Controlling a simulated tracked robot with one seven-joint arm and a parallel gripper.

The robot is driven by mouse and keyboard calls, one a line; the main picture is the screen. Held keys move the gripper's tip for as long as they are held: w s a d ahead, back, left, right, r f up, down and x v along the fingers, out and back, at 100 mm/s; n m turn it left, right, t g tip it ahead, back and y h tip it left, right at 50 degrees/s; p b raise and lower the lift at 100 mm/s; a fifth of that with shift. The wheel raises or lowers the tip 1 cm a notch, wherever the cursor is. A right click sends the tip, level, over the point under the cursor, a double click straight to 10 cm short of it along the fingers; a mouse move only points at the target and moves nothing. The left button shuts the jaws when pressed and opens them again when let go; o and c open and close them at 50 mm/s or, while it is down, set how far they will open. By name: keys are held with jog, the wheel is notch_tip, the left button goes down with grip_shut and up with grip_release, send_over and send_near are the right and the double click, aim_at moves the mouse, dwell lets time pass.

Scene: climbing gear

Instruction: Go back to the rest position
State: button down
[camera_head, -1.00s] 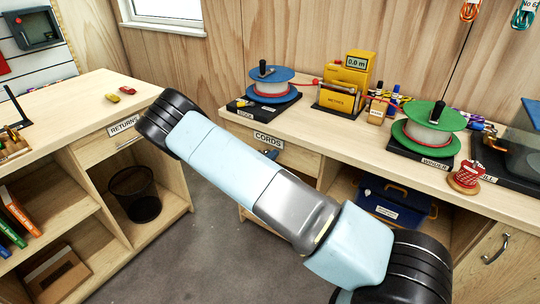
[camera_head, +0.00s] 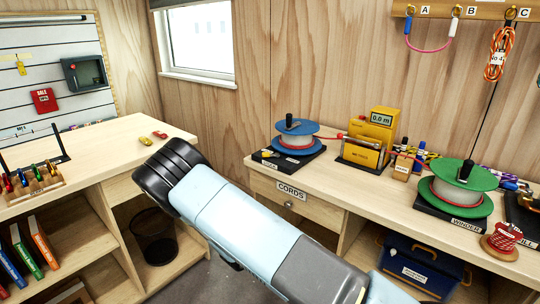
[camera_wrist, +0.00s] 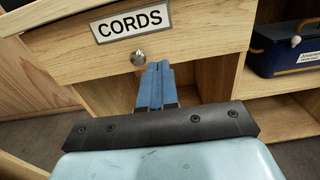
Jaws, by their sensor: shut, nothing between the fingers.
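My gripper (camera_wrist: 154,82) shows in the wrist view with its two blue fingers together and nothing between them. In that picture the fingertips overlap the lower part of the drawer marked CORDS (camera_wrist: 135,24), just below and right of its round knob (camera_wrist: 138,58). I cannot tell the exact gap to the drawer front. In the head view my arm crosses the lower middle and hides my gripper. The CORDS drawer (camera_head: 300,205) looks shut there.
The right bench holds a blue reel (camera_head: 296,135), a yellow meter (camera_head: 368,138), a green reel (camera_head: 460,185) and a red cord spool (camera_head: 502,238). A blue toolbox (camera_head: 422,268) sits below. A black bin (camera_head: 153,236) stands under the left bench. Grey floor lies between.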

jog(key=s+d+r+m+g+y, duration=0.1)
jog(key=s+d+r+m+g, duration=0.5)
jog(key=d+r+m, duration=0.45)
jog(key=s+d+r+m+g+y, duration=0.2)
jog(key=s+d+r+m+g, duration=0.4)
jog(key=r, duration=0.8)
jog(key=s+d+r+m+t+y, duration=0.1)
jog(key=s+r+m+y, duration=0.3)
jog(key=s+r, duration=0.5)
jog(key=s+d+r+m+t+y, duration=0.2)
jog(key=s+r+m, duration=0.5)
jog(key=s, duration=0.7)
jog(key=shift+r+t+y, duration=0.6)
jog(key=shift+r+y, duration=0.25)
jog(key=shift+y, duration=0.45)
